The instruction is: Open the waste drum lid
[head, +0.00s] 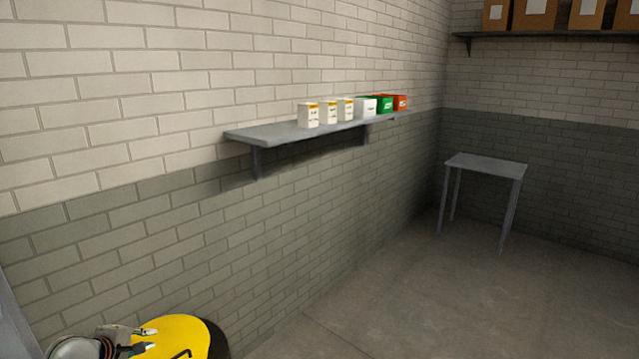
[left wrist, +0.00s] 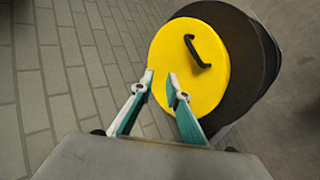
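The waste drum's round yellow lid (head: 178,338) shows at the bottom left of the head view, cut off by the frame edge. It also shows in the left wrist view (left wrist: 215,90), with a black bar handle (left wrist: 198,52) on top. The lid lies on the dark drum (left wrist: 262,55) and looks closed. My left gripper (head: 149,338) is over the lid's left part in the head view. In the left wrist view its fingers (left wrist: 161,80) are apart with nothing between them, short of the handle. My right gripper is not in view.
The brick wall (head: 200,225) runs close beside the drum. A wall shelf (head: 285,131) holds several small cartons (head: 346,109). A small grey table (head: 487,165) stands in the far corner, and boxes (head: 534,14) sit on a high shelf. The floor (head: 400,300) between is clear.

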